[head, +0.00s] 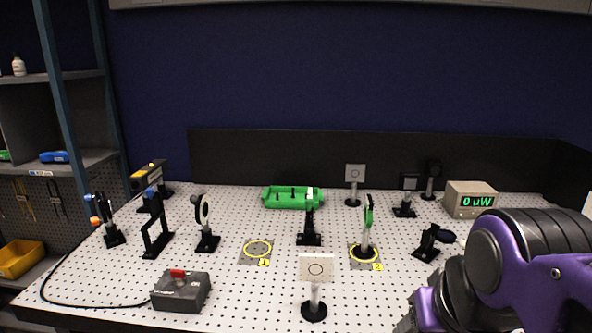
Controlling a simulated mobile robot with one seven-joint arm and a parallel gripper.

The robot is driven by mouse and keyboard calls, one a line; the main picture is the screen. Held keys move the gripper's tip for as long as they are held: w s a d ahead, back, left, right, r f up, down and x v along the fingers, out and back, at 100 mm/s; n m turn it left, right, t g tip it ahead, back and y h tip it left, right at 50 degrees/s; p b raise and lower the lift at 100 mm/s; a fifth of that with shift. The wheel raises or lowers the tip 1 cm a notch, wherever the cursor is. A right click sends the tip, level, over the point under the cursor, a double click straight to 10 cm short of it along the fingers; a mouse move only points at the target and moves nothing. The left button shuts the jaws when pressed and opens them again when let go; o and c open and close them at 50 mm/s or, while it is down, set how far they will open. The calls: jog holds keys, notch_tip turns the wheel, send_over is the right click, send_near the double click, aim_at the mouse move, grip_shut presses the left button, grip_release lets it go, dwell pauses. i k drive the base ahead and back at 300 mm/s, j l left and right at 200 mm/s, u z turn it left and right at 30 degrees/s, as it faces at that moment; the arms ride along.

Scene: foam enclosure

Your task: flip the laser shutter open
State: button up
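A dark grey box (181,292) with a red switch or lever (177,273) on top sits at the front left of the perforated table; a black cable runs from it around the left edge toward the back. The laser (149,177), a dark body with a yellow end, stands at the back left. No part is labelled as the shutter, so I cannot tell for certain which one it is. The meter (470,199) at the back right reads 0 uW. My purple and black arm fills the lower right; my gripper is not visible.
The table (230,290) carries several posts and mounts: a round lens holder (204,222), a black frame (156,226), a white target card (316,268) at the front, and a green-edged optic (367,220) on a yellow ring. A green tray (284,197) lies behind. Yellow-ringed spot 1 (256,250) is empty.

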aim_at(154, 205)
jog(key=u, duration=1.35)
jog(key=i+j, duration=0.2)
jog(key=i+j+z, duration=0.15)
jog(key=j, duration=0.25)
jog(key=i+j, duration=0.25)
jog(key=i+j+z, duration=0.15)
jog(key=j, duration=0.25)
jog(key=i+j, duration=0.25)
jog(key=i+j+z, duration=0.15)
jog(key=j, duration=0.3)
jog(key=i+j, duration=0.15)
jog(key=j, duration=0.25)
jog(key=i+l+z, duration=0.05)
